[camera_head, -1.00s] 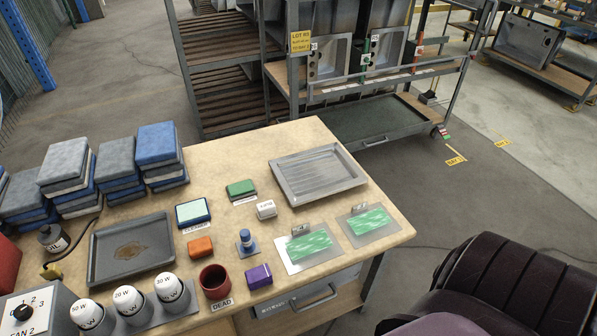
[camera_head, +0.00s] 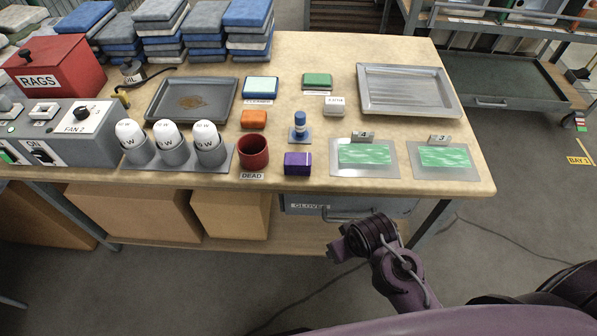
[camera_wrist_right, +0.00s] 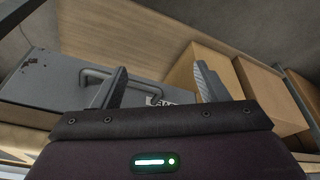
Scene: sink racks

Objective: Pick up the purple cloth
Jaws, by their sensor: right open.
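The purple cloth (camera_head: 298,163) is a small folded block on the front part of the wooden table, between the dark red cup (camera_head: 253,152) and the left green-patterned plate (camera_head: 364,153). Nothing touches it. My right arm comes in from the lower right in the head view, in front of the table and below the cloth. My right gripper (camera_wrist_right: 163,84) is open and empty in the wrist view, its two fingers apart, facing the drawer under the table. The cloth does not show in the wrist view. My left gripper is not in view.
White bulbs in a grey holder (camera_head: 222,163) are to the left. The drawer (camera_head: 345,205) and its handle are below the table edge.

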